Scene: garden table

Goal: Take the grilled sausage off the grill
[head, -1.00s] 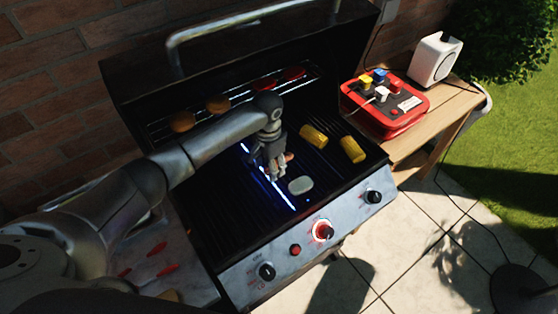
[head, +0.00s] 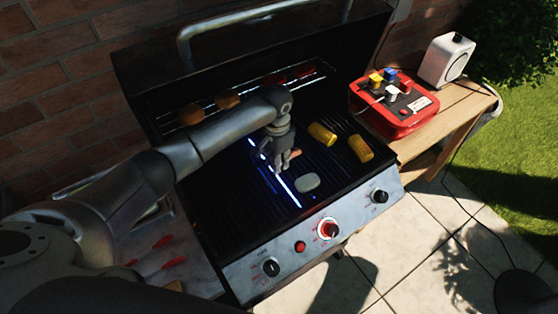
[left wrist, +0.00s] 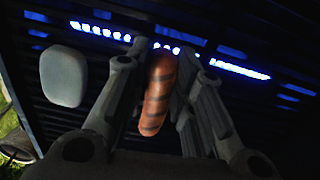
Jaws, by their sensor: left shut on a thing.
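The grilled sausage (left wrist: 157,95) is brown with dark grill marks and lies between the fingers of my left gripper (left wrist: 152,75) in the left wrist view. In the head view the left gripper (head: 283,163) points down over the middle of the black grill (head: 225,215), shut on the sausage (head: 294,154), which is partly hidden by the fingers. I cannot tell whether the sausage still touches the grate. My right gripper is not in view.
A pale oval piece (head: 307,183) lies close in front of the gripper. Two corn pieces (head: 322,134) lie to the right. The upper rack (head: 250,98) holds round brown and red food. A red box with coloured blocks (head: 395,105) stands on the wooden side table (head: 462,110).

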